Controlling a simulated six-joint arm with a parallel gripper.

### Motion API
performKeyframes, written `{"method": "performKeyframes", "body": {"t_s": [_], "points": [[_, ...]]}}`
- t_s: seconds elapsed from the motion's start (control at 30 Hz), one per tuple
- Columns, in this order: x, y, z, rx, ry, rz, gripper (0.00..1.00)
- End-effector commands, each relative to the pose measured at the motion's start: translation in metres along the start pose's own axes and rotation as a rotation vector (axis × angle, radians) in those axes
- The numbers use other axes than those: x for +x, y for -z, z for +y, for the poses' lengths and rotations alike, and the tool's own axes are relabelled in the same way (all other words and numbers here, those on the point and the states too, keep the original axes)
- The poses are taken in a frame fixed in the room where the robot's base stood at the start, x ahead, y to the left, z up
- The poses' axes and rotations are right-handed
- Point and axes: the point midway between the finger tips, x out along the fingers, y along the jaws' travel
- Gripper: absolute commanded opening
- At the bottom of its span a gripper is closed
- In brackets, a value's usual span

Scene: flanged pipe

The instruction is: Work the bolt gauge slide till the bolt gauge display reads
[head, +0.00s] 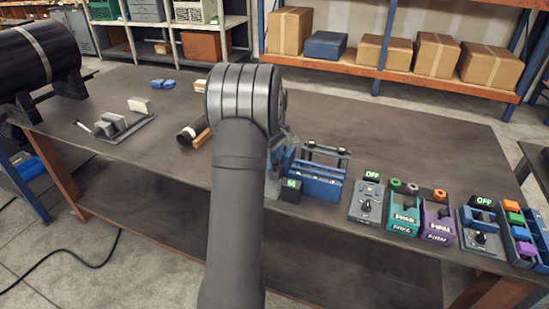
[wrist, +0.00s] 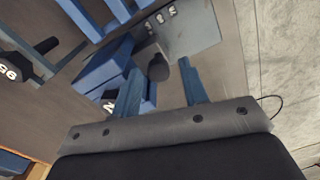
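My gripper (wrist: 161,66) is open, with its two blue fingers apart in the wrist view. A dark round knob (wrist: 158,67) shows between the fingertips; I cannot tell if either finger touches it. It is beside a grey plate (wrist: 190,32) with white marks and a blue block (wrist: 102,72). I cannot tell for sure that this knob is the bolt gauge slide. A small dark display box (head: 291,190) with green digits stands by a blue rack (head: 318,182) in the head view; the digits are too small to read surely.
Right of the rack stand a grey box with an OFF display (head: 372,175), a green box (head: 403,213), a purple box (head: 438,222) and another OFF unit (head: 482,228). The back right of the table (head: 400,135) is clear.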

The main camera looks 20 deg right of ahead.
Motion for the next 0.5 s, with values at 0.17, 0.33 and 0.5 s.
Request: {"method": "performKeyframes", "body": {"t_s": [0.17,0.33,0.5], "points": [[0.000,0.000,0.001,0.001,-0.003,0.001,0.45],[0.000,-0.002,-0.002,0.001,-0.004,0.000,0.45],[0.000,-0.007,-0.022,0.002,-0.002,0.000,0.45]]}}
